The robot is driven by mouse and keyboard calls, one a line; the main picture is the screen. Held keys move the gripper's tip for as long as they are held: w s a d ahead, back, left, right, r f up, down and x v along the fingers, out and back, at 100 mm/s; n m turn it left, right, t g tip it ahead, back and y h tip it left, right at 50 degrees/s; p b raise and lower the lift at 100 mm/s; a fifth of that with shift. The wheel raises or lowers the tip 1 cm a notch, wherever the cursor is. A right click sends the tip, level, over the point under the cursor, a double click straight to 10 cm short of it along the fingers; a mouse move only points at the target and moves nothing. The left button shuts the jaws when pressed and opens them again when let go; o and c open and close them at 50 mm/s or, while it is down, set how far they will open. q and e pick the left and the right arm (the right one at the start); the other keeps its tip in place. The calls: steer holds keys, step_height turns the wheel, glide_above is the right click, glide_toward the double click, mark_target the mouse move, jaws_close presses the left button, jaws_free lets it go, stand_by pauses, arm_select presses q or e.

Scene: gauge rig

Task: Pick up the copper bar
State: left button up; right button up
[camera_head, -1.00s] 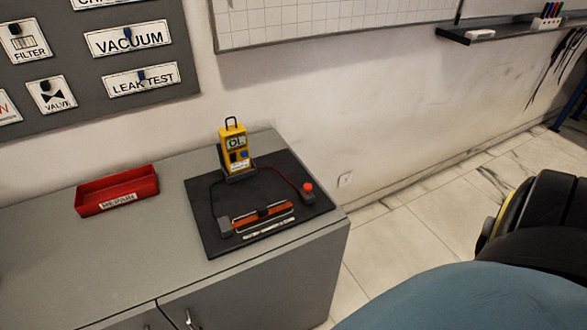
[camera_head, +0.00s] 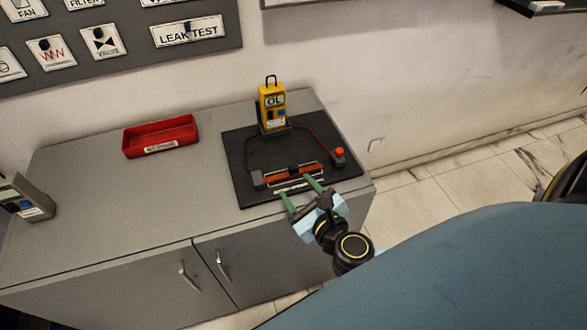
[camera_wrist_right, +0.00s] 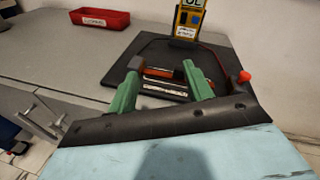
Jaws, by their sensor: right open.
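The copper bar (camera_head: 283,176) lies in a holder on the black mat (camera_head: 240,144), in front of the yellow meter (camera_head: 271,106). It is orange-brown with a dark piece across its middle. In the right wrist view the copper bar (camera_wrist_right: 158,75) shows between and beyond the green fingers. My right gripper (camera_head: 301,191) is open, with its two green fingers at the mat's front edge, close to the bar. The gripper also shows in the right wrist view (camera_wrist_right: 162,91), with nothing between its fingers. My left gripper is in neither view.
A red tray (camera_head: 160,139) stands left on the grey cabinet (camera_head: 110,205). A red-topped block (camera_head: 338,155) sits right of the bar and a grey block (camera_head: 257,179) left. Wires run to the meter. A grey device (camera_head: 27,198) is at far left.

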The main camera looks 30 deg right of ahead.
mark_target(295, 170)
steer(key=w+d+f+m+g+h, duration=0.1)
steer(key=w+d+f+m, duration=0.1)
steer(key=w+m, duration=0.1)
steer(key=w+d+f+m+g+h, duration=0.1)
steer(key=w+d+f+m, duration=0.2)
steer(key=shift+f+h+b, duration=0.3)
steer(key=shift+f+b, duration=0.05)
steer(key=shift+b, duration=0.05)
steer(key=shift+a+b+x, duration=0.2)
steer(key=shift+b+x, duration=0.05)
steer(key=shift+x, duration=1.1)
steer(key=shift+a+b+x, duration=0.15)
steer(key=shift+b+x, duration=0.05)
steer(key=shift+x, duration=1.2)
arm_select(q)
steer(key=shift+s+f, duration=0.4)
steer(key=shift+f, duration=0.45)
arm_select(e)
steer(key=shift+r, duration=0.15)
jaws_close()
